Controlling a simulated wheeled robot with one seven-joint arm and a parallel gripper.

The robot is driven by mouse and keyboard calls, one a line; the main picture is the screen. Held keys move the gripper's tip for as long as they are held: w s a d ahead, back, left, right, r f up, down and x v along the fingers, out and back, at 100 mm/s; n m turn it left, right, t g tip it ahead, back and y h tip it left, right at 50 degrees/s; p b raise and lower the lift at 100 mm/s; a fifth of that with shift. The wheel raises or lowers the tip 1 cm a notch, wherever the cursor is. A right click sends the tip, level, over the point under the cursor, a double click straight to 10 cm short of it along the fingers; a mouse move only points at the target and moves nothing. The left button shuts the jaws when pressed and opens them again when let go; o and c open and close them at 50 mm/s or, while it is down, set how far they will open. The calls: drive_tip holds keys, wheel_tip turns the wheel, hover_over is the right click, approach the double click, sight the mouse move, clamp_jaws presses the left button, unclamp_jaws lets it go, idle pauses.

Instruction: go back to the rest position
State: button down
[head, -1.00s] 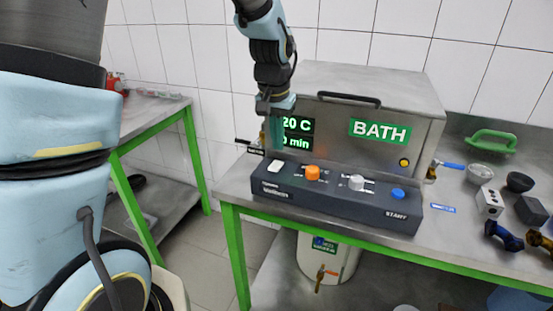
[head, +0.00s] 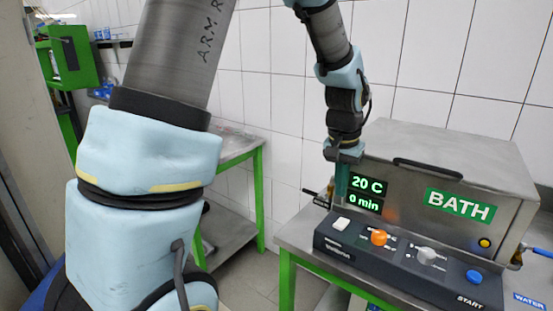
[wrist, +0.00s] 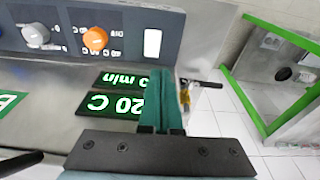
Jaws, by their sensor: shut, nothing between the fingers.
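My gripper (head: 341,182) hangs from my arm in front of the left part of the steel bath unit (head: 400,160), beside its green display reading 20 C and 0 min. In the wrist view its two teal fingers (wrist: 167,100) are together, with nothing between them. They overlap the edge of the display (wrist: 110,103). The fingertips point toward the white switch (wrist: 152,42) on the dark control panel (head: 400,262). A gap to the panel shows in the head view.
The panel also carries an orange knob (head: 379,238), a grey knob (head: 426,255) and a blue button (head: 473,277). A valve with a black handle (wrist: 205,84) is close to the fingers. A green-framed table (head: 235,148) stands at left. Floor shows between the tables.

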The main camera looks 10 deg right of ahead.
drive_tip(key=s+a+n, duration=0.2)
drive_tip(key=a+n, duration=0.1)
drive_tip(key=a, duration=1.1)
drive_tip(key=s+a+n, duration=0.2)
drive_tip(key=a+n, duration=0.2)
drive_tip(key=a, duration=1)
drive_tip(key=shift+s+a+f+y, duration=0.2)
drive_tip(key=shift+a+f+y, duration=0.1)
drive_tip(key=shift+y, duration=0.1)
drive_tip(key=c, duration=1.5)
unclamp_jaws()
drive_tip(key=shift+d, duration=0.1)
